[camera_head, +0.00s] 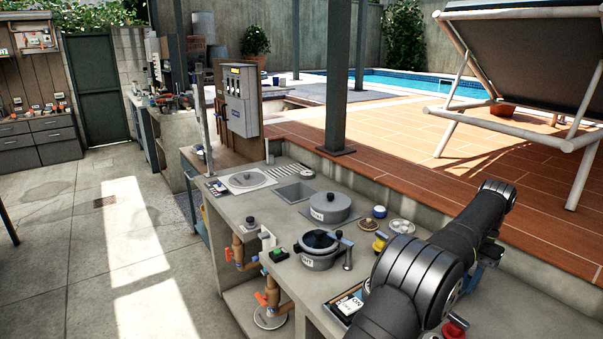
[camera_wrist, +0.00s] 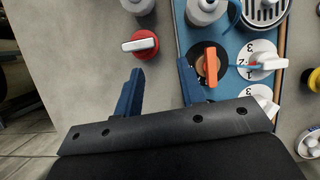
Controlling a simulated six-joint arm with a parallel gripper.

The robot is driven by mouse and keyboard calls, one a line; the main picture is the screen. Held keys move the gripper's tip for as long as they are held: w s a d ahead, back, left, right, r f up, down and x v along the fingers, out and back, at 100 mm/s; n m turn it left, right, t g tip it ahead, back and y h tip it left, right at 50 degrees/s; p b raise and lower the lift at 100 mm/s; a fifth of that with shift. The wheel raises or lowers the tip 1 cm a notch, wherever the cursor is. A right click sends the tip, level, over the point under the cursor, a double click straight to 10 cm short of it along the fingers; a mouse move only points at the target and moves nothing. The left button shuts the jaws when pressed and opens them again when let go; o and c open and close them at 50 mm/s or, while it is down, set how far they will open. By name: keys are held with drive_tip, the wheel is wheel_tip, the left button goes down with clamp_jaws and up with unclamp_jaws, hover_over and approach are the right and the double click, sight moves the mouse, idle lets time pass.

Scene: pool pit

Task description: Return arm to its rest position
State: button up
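My arm (camera_head: 415,275) reaches in from the lower right of the head view, over the near end of the concrete counter (camera_head: 235,205). My gripper (camera_wrist: 160,72) shows in the wrist view as two blue fingers standing apart with nothing between them. Its fingers point toward a red round knob with a white handle (camera_wrist: 140,44) and a blue panel (camera_wrist: 228,28). An orange handle (camera_wrist: 211,66) on the panel lies just beyond the right fingertip. In the head view the gripper is mostly hidden behind my arm.
White numbered dials (camera_wrist: 262,62) sit right of the orange handle. A dark post (camera_head: 337,80) rises behind the counter. Open floor (camera_head: 90,250) lies left.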

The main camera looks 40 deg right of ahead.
drive_tip(key=w+f, duration=0.1)
drive_tip(key=w, duration=0.1)
drive_tip(key=w+d+f, duration=0.1)
drive_tip(key=w+f, duration=0.1)
drive_tip(key=w, duration=0.1)
drive_tip(key=w+d+f, duration=0.1)
drive_tip(key=w+f, duration=0.1)
drive_tip(key=w, duration=0.1)
drive_tip(key=shift+w+f, duration=0.1)
drive_tip(key=shift+f, duration=1.9)
